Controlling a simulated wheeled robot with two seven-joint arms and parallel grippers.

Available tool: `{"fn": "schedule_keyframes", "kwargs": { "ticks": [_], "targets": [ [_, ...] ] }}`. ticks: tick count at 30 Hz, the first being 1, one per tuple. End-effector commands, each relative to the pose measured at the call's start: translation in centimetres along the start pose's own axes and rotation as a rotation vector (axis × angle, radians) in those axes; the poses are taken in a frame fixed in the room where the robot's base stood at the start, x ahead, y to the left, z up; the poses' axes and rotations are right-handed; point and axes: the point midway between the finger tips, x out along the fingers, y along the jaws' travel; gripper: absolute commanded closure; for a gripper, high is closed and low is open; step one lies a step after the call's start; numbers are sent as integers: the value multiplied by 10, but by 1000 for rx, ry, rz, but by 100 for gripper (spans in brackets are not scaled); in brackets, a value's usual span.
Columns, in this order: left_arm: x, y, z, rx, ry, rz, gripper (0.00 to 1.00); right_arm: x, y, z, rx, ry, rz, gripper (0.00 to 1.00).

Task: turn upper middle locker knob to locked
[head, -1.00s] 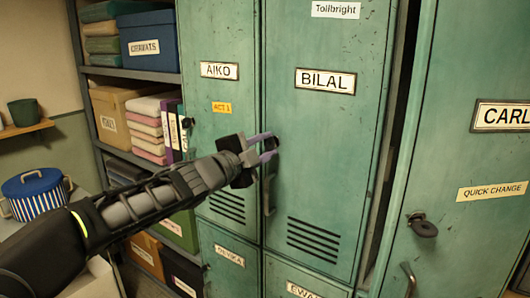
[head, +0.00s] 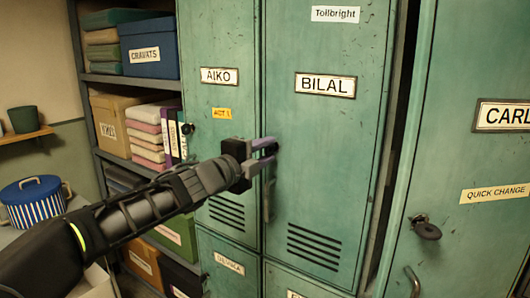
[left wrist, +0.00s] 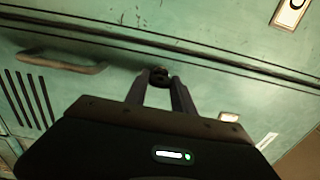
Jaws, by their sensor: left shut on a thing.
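The upper middle locker (head: 315,165) is green, with a BILAL plate, and its door is closed. Its dark knob (head: 272,146) sits at the door's left edge, above a bar handle (head: 268,198). My left gripper (head: 266,152) reaches in from the left and is shut on the knob. In the left wrist view the two fingertips (left wrist: 160,82) are on either side of the knob (left wrist: 160,73), and the handle (left wrist: 62,64) shows to the left. The fingers partly cover the knob, so I cannot read its setting. My right gripper is not in view.
The AIKO locker (head: 220,135) adjoins on the left, with a small knob at its left edge. Shelves with boxes and a striped pot (head: 33,202) are at the left.

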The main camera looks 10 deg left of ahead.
Motion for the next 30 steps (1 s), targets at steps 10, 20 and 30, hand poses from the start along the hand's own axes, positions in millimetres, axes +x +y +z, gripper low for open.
{"fn": "schedule_keyframes", "kwargs": {
  "ticks": [10, 20, 30],
  "targets": [
    [0, 0, 0, 0, 0, 1, 50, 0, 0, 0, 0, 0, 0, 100],
    [-2, 0, 0, 0, 0, 0, 48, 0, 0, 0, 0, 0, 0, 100],
    [-46, -1, 1, 2, -3, -1, 48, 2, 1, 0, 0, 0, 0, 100]
  ]
}}
